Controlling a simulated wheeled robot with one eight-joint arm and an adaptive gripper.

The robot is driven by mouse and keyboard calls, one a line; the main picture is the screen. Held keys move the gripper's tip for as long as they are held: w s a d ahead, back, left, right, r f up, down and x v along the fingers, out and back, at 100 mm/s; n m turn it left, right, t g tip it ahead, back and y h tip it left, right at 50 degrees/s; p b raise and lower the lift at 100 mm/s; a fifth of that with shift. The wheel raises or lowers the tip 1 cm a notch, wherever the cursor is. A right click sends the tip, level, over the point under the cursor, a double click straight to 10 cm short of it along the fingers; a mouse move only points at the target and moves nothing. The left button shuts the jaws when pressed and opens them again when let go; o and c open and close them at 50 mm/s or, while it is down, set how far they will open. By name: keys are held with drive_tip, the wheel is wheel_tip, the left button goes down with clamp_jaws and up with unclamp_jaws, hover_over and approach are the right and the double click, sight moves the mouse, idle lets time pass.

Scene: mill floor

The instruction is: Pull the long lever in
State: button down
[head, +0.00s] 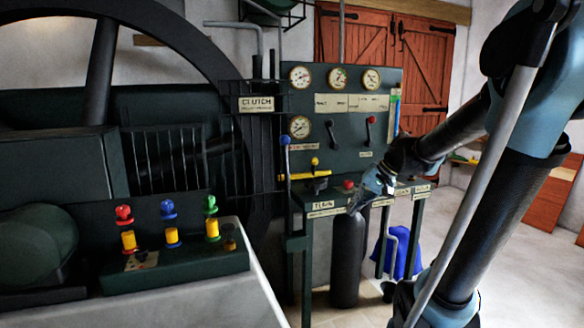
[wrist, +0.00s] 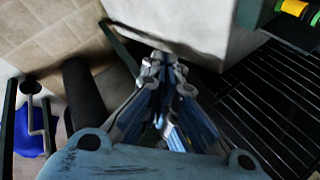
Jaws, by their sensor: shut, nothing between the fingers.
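The long lever (head: 287,168) with a blue knob stands upright at the left edge of the dark green control panel, just below the CLUTCH sign. My gripper (head: 358,206) is shut and empty in front of the panel's shelf, to the right of the lever and lower than its knob. A clear gap lies between them in the head view. In the wrist view the closed fingers (wrist: 160,62) point toward a pale wall block. I cannot make out the lever in the wrist view.
The panel carries gauges (head: 338,78), two short levers (head: 370,130), and a red button (head: 348,184) on its shelf. A dark cylinder (head: 347,260) stands below. A barred guard (head: 180,160) and large wheel are left. A bobbin stand (head: 180,264) is at front left.

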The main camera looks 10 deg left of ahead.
drive_tip(key=w+a+r+y, duration=0.2)
drive_tip(key=w+a, duration=0.3)
drive_tip(key=w, duration=0.5)
drive_tip(key=w+a+r+g+y, duration=0.1)
drive_tip(key=w+a+y, duration=0.3)
drive_tip(key=w, duration=0.6)
drive_tip(key=w+a+r+m+y, duration=0.1)
drive_tip(key=w+a+r+y, duration=0.1)
drive_tip(key=w+a, duration=0.5)
drive_tip(key=shift+w+r+y, duration=0.2)
drive_tip(key=shift+w+y, duration=0.25)
drive_tip(key=shift+w, duration=0.35)
drive_tip(key=shift+w+r+y, duration=0.2)
drive_tip(key=shift+w+y, duration=0.25)
drive_tip(key=shift+w, duration=0.3)
drive_tip(key=shift+w+a+f+g+y, duration=0.1)
drive_tip(key=shift+w+a+g+y, duration=0.15)
drive_tip(key=shift+w, duration=0.4)
drive_tip(key=a, duration=1)
drive_tip(key=shift+f, duration=0.4)
